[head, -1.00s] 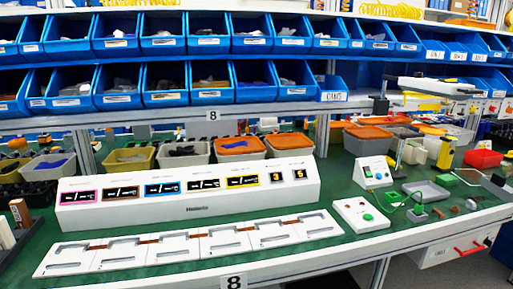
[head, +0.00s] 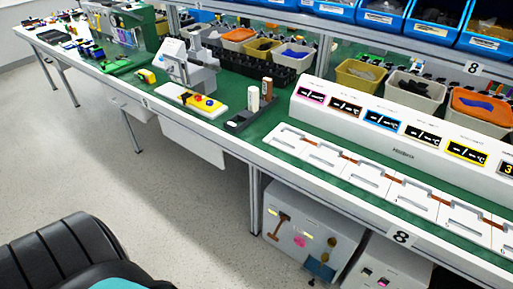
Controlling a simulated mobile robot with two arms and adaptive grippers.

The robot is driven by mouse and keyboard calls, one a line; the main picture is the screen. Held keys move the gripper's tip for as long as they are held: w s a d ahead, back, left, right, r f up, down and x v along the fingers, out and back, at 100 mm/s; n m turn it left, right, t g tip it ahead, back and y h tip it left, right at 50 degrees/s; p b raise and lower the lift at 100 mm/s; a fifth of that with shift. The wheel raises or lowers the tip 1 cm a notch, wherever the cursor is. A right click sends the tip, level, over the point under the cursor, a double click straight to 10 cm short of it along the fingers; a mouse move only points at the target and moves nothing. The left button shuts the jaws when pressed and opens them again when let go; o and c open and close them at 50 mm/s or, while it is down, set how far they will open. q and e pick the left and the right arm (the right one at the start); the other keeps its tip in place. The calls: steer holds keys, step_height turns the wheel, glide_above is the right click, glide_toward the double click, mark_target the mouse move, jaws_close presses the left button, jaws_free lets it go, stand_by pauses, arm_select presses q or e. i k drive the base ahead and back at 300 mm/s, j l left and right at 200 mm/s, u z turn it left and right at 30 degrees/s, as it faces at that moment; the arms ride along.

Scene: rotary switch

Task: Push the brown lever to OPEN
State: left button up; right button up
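In the head view, a white box (head: 292,246) stands under the front edge of the bench, low in the middle of the picture. A brown T-shaped lever (head: 280,224) sits on the left part of its front, slanting down to the left. A small yellow label and a pink label are near it, too small to read. A brownish round-ended part (head: 329,244) and a blue part (head: 320,267) are to its right. I cannot read an OPEN mark. Neither of my grippers is in view, and nothing touches the lever.
A second white box (head: 380,273) stands to the right, cut off below. The bench (head: 237,150) runs above both boxes, with a leg (head: 255,200) left of the first. Open grey floor (head: 165,210) lies to the left. A black chair-like shape (head: 55,250) fills the bottom left corner.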

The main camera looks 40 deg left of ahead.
mark_target(283, 217)
steer(key=u, duration=0.95)
steer(key=k+j+z, duration=0.1)
steer(key=z, duration=0.2)
steer(key=j, duration=0.1)
